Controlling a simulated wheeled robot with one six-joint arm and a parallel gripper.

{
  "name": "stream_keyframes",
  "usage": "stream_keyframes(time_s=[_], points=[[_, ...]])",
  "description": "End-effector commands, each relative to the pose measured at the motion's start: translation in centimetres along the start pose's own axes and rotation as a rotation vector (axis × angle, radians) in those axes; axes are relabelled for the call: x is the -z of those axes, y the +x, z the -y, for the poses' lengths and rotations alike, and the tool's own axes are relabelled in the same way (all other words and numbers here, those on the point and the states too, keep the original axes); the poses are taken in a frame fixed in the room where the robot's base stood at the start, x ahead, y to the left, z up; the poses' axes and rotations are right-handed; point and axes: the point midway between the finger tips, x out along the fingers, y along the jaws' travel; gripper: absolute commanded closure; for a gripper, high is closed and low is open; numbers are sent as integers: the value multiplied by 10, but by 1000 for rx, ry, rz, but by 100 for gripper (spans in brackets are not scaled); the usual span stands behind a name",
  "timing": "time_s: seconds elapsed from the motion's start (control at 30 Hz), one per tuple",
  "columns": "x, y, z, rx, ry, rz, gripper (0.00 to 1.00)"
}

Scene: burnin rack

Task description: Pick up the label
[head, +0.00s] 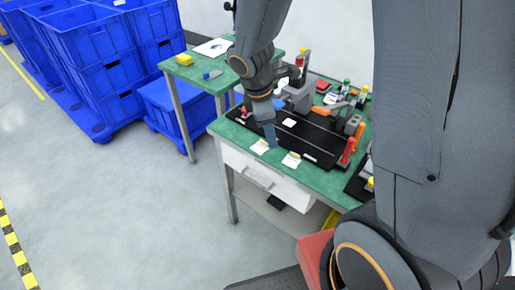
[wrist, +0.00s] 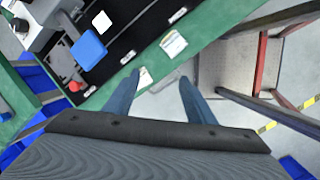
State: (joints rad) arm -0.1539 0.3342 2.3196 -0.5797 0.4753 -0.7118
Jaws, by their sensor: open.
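A small pale label (head: 261,146) lies on the green tabletop near the front edge of the workbench. It also shows in the wrist view (wrist: 145,77), between the spread fingers and closer to the left one. A second pale label (head: 291,160) lies to its right on the same green strip, also seen in the wrist view (wrist: 172,44). A white square (head: 289,122) lies on the black mat. My gripper (head: 270,142) points down beside the first label, fingers apart and empty (wrist: 159,77). I cannot tell whether its fingertips touch the tabletop.
The black mat (head: 315,135) carries grey fixtures, with a red-topped part (head: 347,150) at its right. Small bottles stand at the back. A side table (head: 195,75) and stacked blue crates (head: 95,45) are at the left. The floor in front is clear.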

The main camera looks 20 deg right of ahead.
Motion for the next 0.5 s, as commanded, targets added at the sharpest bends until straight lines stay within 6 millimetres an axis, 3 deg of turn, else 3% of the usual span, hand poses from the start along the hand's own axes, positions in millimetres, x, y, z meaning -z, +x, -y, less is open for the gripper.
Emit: stream_keyframes(time_s=[0.1,0.2,0.33,0.5], points=[[20,20,-25,-33,-379,59,50],[30,28,-39,-52,-587,93,50],[36,37,-47,-62,-706,115,50],[34,54,-49,-60,-716,117,50]])
